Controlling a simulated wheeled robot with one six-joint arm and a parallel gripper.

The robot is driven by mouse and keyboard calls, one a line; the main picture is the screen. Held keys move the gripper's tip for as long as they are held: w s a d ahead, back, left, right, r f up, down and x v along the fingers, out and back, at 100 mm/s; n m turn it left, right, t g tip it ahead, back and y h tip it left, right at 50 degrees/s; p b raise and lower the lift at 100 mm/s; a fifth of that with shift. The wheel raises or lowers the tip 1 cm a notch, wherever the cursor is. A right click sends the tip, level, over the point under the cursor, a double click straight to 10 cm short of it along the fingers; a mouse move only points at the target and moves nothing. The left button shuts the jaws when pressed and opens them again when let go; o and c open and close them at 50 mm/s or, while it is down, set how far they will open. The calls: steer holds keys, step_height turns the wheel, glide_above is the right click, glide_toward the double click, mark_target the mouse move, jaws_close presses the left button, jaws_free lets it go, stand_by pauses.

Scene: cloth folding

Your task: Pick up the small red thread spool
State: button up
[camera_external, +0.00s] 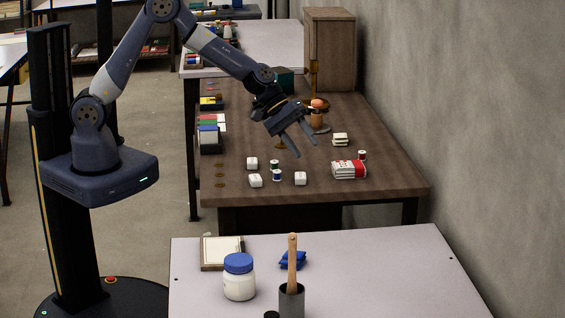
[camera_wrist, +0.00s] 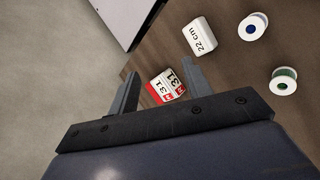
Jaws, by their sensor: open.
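The small red thread spool (camera_external: 362,155), with pale ends, stands on the brown wooden table just behind a red and white stack (camera_external: 349,170). I cannot make out the red spool in the wrist view. My gripper (camera_external: 306,148) is open and empty, pointing down above the table, left of the red spool. In the wrist view my gripper (camera_wrist: 160,70) has its two fingers spread, with the red and white stack (camera_wrist: 166,86), marked 31, showing between them.
A green spool (camera_external: 274,164) and a blue spool (camera_external: 277,175) stand among white blocks (camera_external: 255,181) left of the stack. A copper-coloured stand (camera_external: 318,110) and a small white stack (camera_external: 340,139) are farther back. A grey wall (camera_external: 480,120) borders the right.

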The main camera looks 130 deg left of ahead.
steer(key=s+a+r+n+t+y+p, duration=0.2)
steer(key=s+a+r+n, duration=0.15)
steer(key=a+n, duration=0.6)
steer(key=s+a+r+n+t+y+p, duration=0.2)
steer(key=a+r+n+y, duration=0.15)
steer(key=a+n, duration=0.55)
steer(key=n, duration=0.2)
glide_toward(362, 156)
steer(key=shift+w+a+f+m+h+p, duration=0.15)
steer(key=shift+w+a+f+h+p, duration=0.1)
steer(key=shift+w+a, duration=0.3)
steer(key=shift+w+a+f+m+h+p, duration=0.1)
steer(key=shift+w+a+f+h, duration=0.1)
steer(key=shift+w+a, duration=0.3)
steer(key=shift+a+p+x, duration=0.15)
steer(key=shift+p+x, duration=0.35)
steer(key=shift+x, duration=0.3)
steer(key=shift+a+p+x, duration=0.15)
steer(key=shift+p+x, duration=0.35)
steer(key=shift+x, duration=0.35)
steer(key=shift+w+a+f, duration=0.35)
steer(key=shift+w+f, duration=0.05)
steer(key=shift+w, duration=0.15)
steer(key=shift+c, duration=0.6)
jaws_close()
